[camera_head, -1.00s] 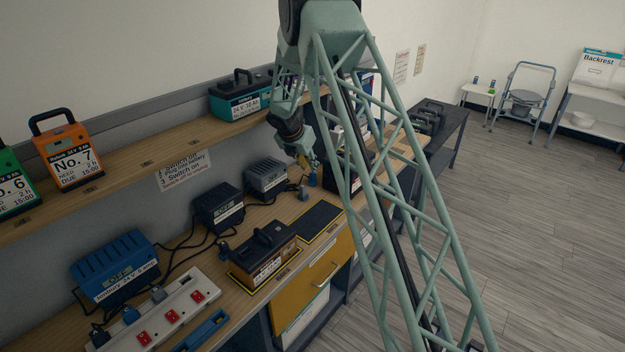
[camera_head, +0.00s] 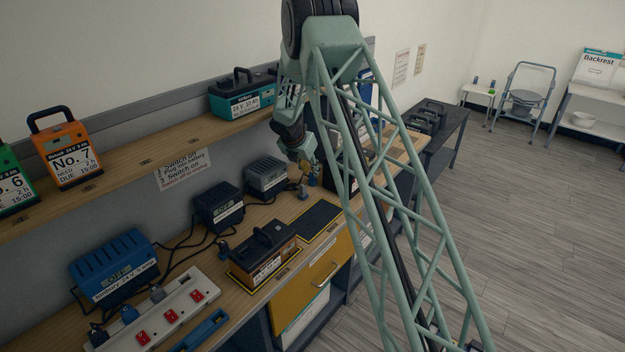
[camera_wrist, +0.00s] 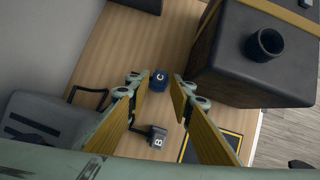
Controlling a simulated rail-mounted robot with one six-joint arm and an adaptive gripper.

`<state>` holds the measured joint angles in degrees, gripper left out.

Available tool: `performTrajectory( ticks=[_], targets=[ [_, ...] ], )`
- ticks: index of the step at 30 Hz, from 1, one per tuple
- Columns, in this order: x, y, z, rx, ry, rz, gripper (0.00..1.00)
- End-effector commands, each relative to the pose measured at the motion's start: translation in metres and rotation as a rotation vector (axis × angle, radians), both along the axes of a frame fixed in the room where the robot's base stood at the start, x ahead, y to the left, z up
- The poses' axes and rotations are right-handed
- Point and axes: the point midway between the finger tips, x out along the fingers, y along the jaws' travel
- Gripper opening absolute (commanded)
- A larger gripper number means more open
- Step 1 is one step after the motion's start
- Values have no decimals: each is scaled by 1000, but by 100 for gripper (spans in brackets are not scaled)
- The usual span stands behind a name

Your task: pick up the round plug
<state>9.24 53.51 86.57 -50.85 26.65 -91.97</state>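Two plugs stand on the wooden bench. In the wrist view, a dark blue plug marked C (camera_wrist: 159,80) lies just past my fingertips, in line with the gap between them. A grey plug marked B (camera_wrist: 157,138) with a cable is nearer the bottom. I cannot tell for certain which is round; C looks the more rounded. In the head view the blue plug (camera_head: 314,179) is partly hidden close to my gripper (camera_head: 306,174), and the grey plug (camera_head: 303,194) stands in front. My gripper (camera_wrist: 161,88) is open, its yellow-padded fingers apart and empty.
A large dark battery box (camera_wrist: 255,55) stands close right of my fingers. A grey charger (camera_wrist: 43,125) is at the left.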

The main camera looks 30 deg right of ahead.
Motion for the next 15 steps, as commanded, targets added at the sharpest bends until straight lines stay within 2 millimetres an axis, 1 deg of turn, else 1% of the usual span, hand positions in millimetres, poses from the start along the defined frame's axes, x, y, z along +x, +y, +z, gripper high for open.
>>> performTrajectory(
  ticks=[1,6,10,15],
  targets=[
    [1,-2,-8,0,1,0,21],
    [6,-8,-20,0,1,0,21],
    [8,-10,-25,0,2,0,21],
    [9,-11,-26,1,1,1,21]
  ],
)
